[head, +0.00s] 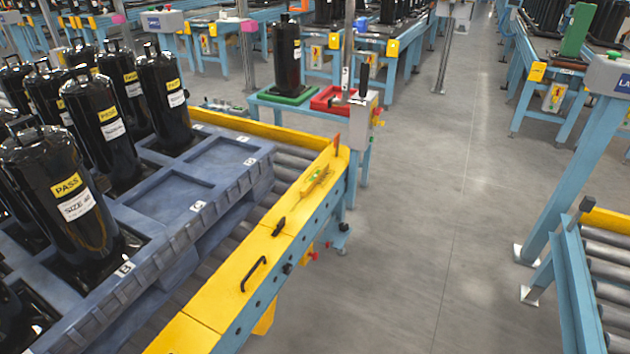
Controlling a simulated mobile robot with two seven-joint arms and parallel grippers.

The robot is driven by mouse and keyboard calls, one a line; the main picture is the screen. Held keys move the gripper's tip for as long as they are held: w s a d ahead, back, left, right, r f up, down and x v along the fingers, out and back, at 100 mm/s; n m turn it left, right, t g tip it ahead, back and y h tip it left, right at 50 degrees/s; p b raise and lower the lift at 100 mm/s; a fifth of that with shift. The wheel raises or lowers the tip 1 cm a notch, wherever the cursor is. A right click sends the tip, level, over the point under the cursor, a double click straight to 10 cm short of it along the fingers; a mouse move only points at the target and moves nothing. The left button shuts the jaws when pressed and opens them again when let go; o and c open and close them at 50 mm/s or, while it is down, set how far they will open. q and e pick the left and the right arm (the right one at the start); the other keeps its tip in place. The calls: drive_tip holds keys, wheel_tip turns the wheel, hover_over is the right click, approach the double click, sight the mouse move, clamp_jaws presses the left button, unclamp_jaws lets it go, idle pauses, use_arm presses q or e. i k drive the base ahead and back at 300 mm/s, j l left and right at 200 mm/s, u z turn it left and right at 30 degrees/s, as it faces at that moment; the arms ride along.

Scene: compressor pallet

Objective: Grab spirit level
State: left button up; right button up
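The spirit level (315,179) appears to be the small yellow bar with a green patch lying on the yellow conveyor rail (205,307), near the rail's far end. It is yellow on yellow, so its outline is hard to make out. An orange upright piece (337,146) stands just beyond it at the rail's end. Neither of my grippers shows in the head view.
A blue-grey pallet (170,190) with several black compressors (62,190) stands on the rollers left of the rail. A black handle (253,274) and a dark clip (279,227) sit on the rail. A post stands near its end. The floor (420,230) to the right is clear.

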sight(306, 188)
drive_tip(key=i+u, duration=0.1)
drive_tip(key=u, duration=0.5)
drive_tip(key=i+l+u, duration=0.65)
drive_tip(key=l, duration=0.15)
drive_tip(key=i+l, duration=0.1)
drive_tip(key=l, duration=0.15)
drive_tip(key=i+l+u, duration=0.15)
drive_tip(key=l, duration=0.15)
drive_tip(key=i+l, duration=0.1)
drive_tip(key=l, duration=0.2)
